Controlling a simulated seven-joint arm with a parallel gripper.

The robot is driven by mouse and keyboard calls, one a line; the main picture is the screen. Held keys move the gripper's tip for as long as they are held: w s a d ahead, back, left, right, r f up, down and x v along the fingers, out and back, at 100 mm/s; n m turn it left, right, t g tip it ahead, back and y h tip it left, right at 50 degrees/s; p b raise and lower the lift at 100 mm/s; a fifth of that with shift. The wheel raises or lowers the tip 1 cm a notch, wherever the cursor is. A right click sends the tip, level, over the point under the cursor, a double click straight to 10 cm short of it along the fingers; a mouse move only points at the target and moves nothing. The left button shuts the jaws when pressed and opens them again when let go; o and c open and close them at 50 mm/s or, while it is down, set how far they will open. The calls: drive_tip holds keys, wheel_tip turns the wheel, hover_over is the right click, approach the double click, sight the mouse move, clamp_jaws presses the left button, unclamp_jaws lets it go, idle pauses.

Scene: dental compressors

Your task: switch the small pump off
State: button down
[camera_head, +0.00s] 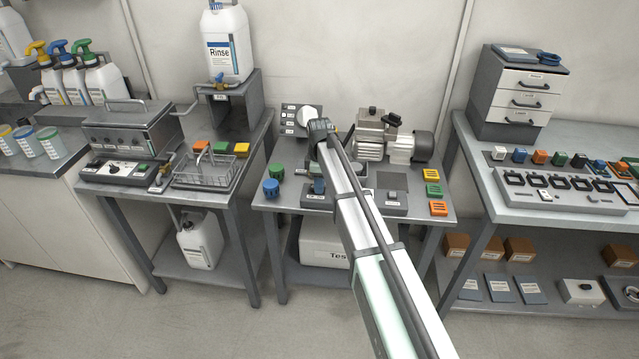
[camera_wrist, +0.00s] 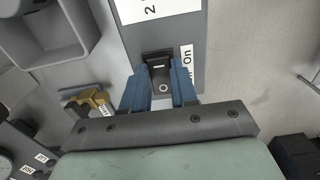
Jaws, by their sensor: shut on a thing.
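A grey switch box with white labels (camera_wrist: 172,28) shows in the wrist view, one label partly reading "On". My gripper (camera_wrist: 161,88) has its blue fingers on either side of the black switch (camera_wrist: 158,62) on that box, shut on it. Whether the switch is tipped to on or off cannot be told. In the head view my gripper (camera_head: 318,186) is low over the front of the middle bench, partly covered by my arm. A pump with a light ribbed body and dark motor end (camera_head: 400,148) stands at the back of this bench.
Another small grey box (camera_head: 394,203) is at the front. A panel with a round white face (camera_head: 306,117) stands behind. A brass-coloured fitting (camera_wrist: 92,100) is left in the wrist view.

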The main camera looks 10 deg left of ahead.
drive_tip(key=shift+a+h, duration=0.4)
drive_tip(key=shift+h, duration=0.7)
drive_tip(key=shift+r+h, duration=0.1)
drive_tip(key=shift+h, duration=0.7)
drive_tip(key=c, duration=0.9)
unclamp_jaws()
drive_tip(key=v, duration=1.4)
